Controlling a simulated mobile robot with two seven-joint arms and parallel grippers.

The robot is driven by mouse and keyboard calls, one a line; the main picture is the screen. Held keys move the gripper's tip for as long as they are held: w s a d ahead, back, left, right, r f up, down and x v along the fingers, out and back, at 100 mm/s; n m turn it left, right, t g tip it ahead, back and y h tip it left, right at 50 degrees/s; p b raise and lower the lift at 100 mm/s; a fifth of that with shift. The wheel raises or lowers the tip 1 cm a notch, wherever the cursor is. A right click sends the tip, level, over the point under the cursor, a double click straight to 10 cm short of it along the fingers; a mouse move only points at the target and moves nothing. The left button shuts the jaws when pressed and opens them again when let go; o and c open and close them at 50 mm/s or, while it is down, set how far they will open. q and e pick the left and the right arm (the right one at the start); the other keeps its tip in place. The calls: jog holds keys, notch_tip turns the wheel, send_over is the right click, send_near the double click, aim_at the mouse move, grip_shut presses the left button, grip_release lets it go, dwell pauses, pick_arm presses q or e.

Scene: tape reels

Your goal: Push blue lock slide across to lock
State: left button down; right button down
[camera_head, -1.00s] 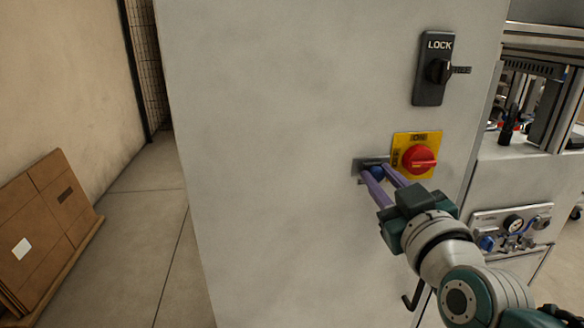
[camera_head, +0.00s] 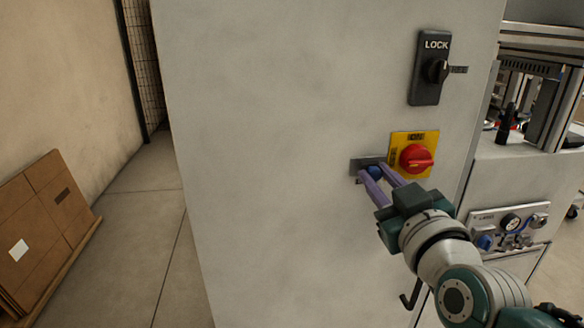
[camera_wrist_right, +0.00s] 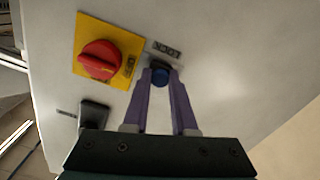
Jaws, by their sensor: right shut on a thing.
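The blue lock slide knob (camera_head: 375,172) sits on a small grey plate (camera_head: 358,166) on the cabinet front, just left of the yellow switch plate. It also shows in the right wrist view (camera_wrist_right: 160,75), where a label is visible on the plate beyond it. My right gripper (camera_head: 375,174) has its purple fingers on either side of the knob and is shut on it; the fingertips (camera_wrist_right: 161,77) also show in the right wrist view. The fingers partly cover the knob and plate. My left gripper is not in view.
A red rotary switch (camera_head: 416,158) on a yellow plate is close right of the fingers. A black LOCK switch (camera_head: 431,68) is higher up. A hook-like handle (camera_head: 411,295) is below. The cabinet front (camera_head: 280,140) is bare to the left. Cardboard (camera_head: 45,225) leans at far left.

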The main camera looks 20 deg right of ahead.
jog(key=shift+d, duration=0.1)
jog(key=shift+s+d, duration=0.15)
jog(key=shift+d, duration=0.45)
jog(key=shift+s+d, duration=0.15)
jog(key=shift+d, duration=0.45)
jog(key=c, duration=0.7)
grip_release()
